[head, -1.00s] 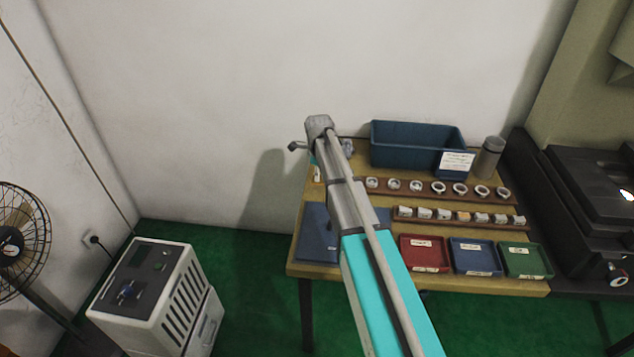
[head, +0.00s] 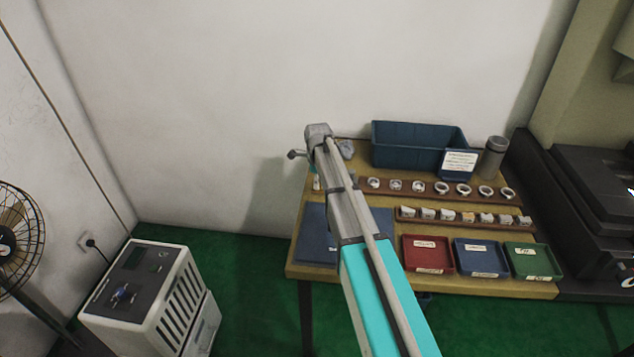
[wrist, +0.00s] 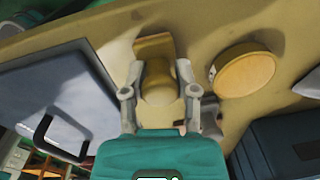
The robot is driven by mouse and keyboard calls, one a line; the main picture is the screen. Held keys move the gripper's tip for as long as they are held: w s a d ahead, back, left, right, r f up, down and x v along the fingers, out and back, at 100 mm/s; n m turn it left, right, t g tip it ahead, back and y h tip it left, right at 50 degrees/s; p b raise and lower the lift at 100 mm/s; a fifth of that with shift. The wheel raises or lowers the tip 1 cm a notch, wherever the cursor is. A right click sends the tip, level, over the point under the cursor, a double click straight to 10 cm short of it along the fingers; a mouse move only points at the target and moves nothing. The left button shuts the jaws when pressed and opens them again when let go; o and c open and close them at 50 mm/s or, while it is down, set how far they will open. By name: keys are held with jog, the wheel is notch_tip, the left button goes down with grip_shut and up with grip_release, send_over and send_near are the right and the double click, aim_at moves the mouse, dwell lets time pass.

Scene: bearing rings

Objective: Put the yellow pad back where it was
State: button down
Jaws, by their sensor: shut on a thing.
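In the wrist view my gripper (wrist: 160,98) is shut on a yellow-tan piece, which I take to be the yellow pad (wrist: 158,82). The pad sits between the two grey fingers, over the wooden bench top (wrist: 205,40). A flat tan block end shows just beyond the fingertips; I cannot tell if it is part of the pad or if it touches the bench. In the head view my arm reaches over the left part of the bench (head: 370,278), and its links hide the fingers and the pad.
A round yellow-topped thing (wrist: 243,72) stands close right of my gripper. A blue mat (head: 316,238) lies front left. Rows of rings (head: 441,188) and three trays (head: 428,254) fill the right.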

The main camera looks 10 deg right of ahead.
jog(key=shift+c, duration=1.9)
grip_release()
notch_tip(320, 180, up, 12)
jog(key=p, duration=1.2)
jog(key=shift+s, duration=0.3)
jog(key=shift+a+r, duration=0.1)
jog(key=s+n, duration=2.3)
jog(key=s, duration=0.5)
jog(key=shift+s+g, duration=0.3)
jog(key=shift+s, duration=0.05)
